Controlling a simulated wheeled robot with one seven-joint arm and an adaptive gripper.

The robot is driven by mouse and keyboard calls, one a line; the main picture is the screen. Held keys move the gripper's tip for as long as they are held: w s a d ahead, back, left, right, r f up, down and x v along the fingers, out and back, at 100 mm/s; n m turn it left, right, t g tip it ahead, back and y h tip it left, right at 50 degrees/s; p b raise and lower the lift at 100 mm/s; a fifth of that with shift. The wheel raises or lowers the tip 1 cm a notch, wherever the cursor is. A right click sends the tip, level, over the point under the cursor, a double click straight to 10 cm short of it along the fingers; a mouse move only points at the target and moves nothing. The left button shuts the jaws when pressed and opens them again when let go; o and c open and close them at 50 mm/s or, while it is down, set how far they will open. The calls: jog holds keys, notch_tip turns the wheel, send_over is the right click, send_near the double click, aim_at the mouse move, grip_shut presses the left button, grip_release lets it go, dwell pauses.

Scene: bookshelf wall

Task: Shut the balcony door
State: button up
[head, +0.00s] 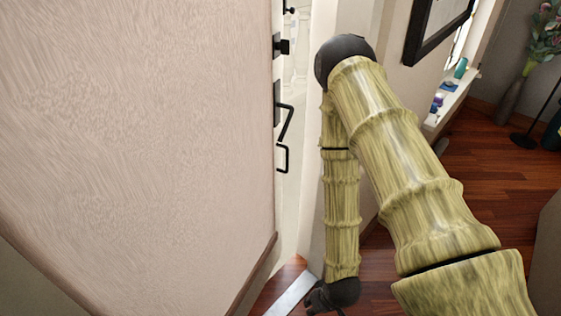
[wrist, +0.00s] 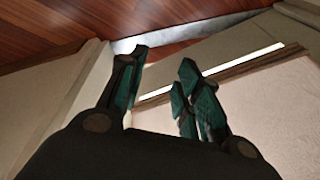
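In the head view the balcony door shows as a narrow white strip with black handles (head: 284,125) at its edge, mostly hidden behind a large beige wall panel. Pale balusters show through a narrow gap beside it, so it looks at least partly open; how far, I cannot tell. My gripper (head: 328,297) hangs low at the bottom of the head view, right of the metal threshold strip (head: 291,294). In the wrist view my gripper's fingers (wrist: 163,58) are apart with nothing between them. The threshold strip (wrist: 195,32) lies beyond the fingertips. I see no contact with the door.
The beige wall panel (head: 140,130) fills the left of the head view and has a wooden baseboard. A dark picture frame (head: 436,28) hangs at upper right, near a white ledge (head: 450,97) with small items. Open wooden floor (head: 490,165) lies at the right.

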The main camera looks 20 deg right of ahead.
jog(key=w+t+b, duration=0.4)
jog(key=w+b, duration=0.1)
jog(key=w, duration=0.8)
notch_tip(320, 180, up, 21)
jog(key=n+t+y+b, duration=0.3)
jog(key=t+b, duration=0.8)
jog(key=b, duration=0.5)
send_over(287, 169)
jog(key=shift+w+d+f, duration=0.1)
jog(key=shift+w+f, duration=0.1)
jog(key=shift+w, duration=0.15)
grip_shut()
